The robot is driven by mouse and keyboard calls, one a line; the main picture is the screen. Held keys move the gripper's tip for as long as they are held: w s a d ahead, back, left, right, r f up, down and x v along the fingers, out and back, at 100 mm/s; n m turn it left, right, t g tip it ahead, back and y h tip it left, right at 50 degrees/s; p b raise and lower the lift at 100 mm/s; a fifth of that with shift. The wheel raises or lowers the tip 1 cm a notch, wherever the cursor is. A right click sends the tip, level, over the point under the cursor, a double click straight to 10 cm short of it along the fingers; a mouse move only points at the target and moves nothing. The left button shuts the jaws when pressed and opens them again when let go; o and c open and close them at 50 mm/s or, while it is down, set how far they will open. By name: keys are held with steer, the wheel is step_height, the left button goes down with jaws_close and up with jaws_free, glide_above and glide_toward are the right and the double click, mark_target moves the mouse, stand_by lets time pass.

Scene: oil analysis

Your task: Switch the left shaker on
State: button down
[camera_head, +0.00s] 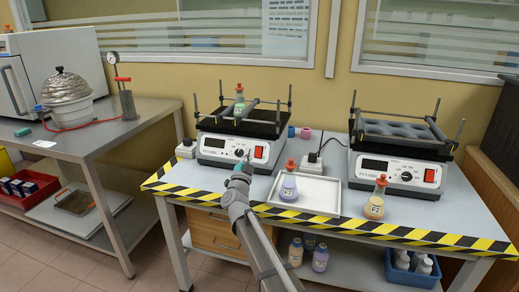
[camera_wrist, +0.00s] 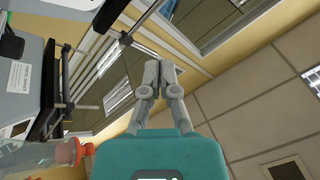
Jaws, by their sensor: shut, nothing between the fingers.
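The left shaker (camera_head: 225,163) stands on the table, a white box with a black platform, a dark display and a knob. Its red switch (camera_head: 259,152) is at the right of its front panel. A flask with green contents (camera_head: 239,103) and an orange cap stands on its platform between the bars. My gripper (camera_head: 244,158) is shut and empty in front of the panel, left of the switch and seemingly near it; contact cannot be told. In the wrist view the closed fingers (camera_wrist: 160,68) show, with a blurred orange-capped flask (camera_wrist: 40,152) at lower left.
The right shaker (camera_head: 395,175) stands at the right with an empty holder. A white tray (camera_head: 318,194) lies between the shakers.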

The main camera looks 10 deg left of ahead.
mark_target(258, 152)
steer(key=shift+w, duration=0.15)
steer(key=w+f+b, duration=0.3)
steer(key=w, duration=0.5)
steer(key=shift+d, duration=0.3)
stand_by(0.4)
